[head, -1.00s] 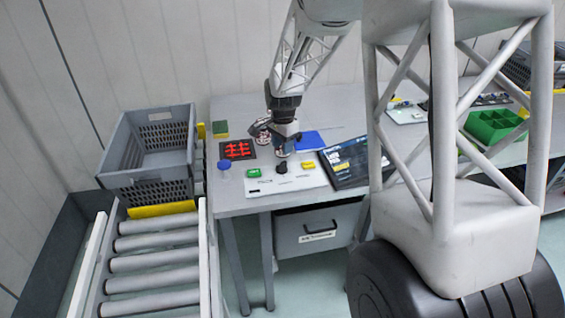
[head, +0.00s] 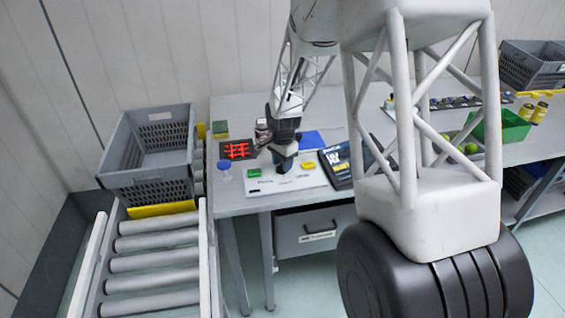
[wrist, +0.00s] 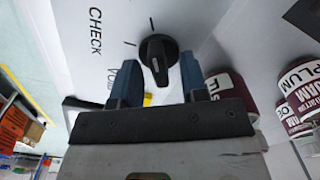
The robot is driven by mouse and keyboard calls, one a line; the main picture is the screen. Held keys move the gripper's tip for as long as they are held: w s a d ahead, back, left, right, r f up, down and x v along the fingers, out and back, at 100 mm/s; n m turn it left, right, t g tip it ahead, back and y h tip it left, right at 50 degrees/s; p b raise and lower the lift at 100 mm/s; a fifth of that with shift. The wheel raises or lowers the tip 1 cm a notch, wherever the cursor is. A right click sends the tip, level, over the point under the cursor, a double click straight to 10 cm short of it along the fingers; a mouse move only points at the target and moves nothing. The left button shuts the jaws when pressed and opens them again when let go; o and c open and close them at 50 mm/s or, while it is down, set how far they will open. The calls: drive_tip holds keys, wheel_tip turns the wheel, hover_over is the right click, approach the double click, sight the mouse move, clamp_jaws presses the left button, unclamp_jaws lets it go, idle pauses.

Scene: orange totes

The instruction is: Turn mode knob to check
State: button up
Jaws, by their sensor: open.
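The mode knob (wrist: 158,58) is black and round with a raised grip bar. It stands on a white panel (wrist: 120,15) in the wrist view. The printed word CHECK (wrist: 95,30) is to its left, with small tick marks near the knob. My gripper (wrist: 158,72) is open, with one blue finger on each side of the knob. I cannot tell whether the fingers touch it. In the head view my gripper (head: 284,163) is low over the panel (head: 285,185) and hides the knob. A green button (head: 254,173) and a yellow one (head: 308,166) flank it.
A tablet (head: 340,165) lies right of the panel. A red-and-black tray (head: 238,150) and a blue-capped item (head: 225,166) are to the left. Maroon-labelled jars (wrist: 228,85) stand near my gripper. A grey crate (head: 150,180) sits by the rollers.

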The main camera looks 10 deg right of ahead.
clamp_jaws()
drive_tip(key=shift+n, duration=0.5)
drive_tip(key=n, duration=0.5)
drive_tip(key=shift+w, duration=0.1)
drive_tip(key=n, duration=0.5)
drive_tip(key=shift+a+n, duration=0.15)
drive_tip(key=shift+n, duration=0.15)
idle(0.4)
unclamp_jaws()
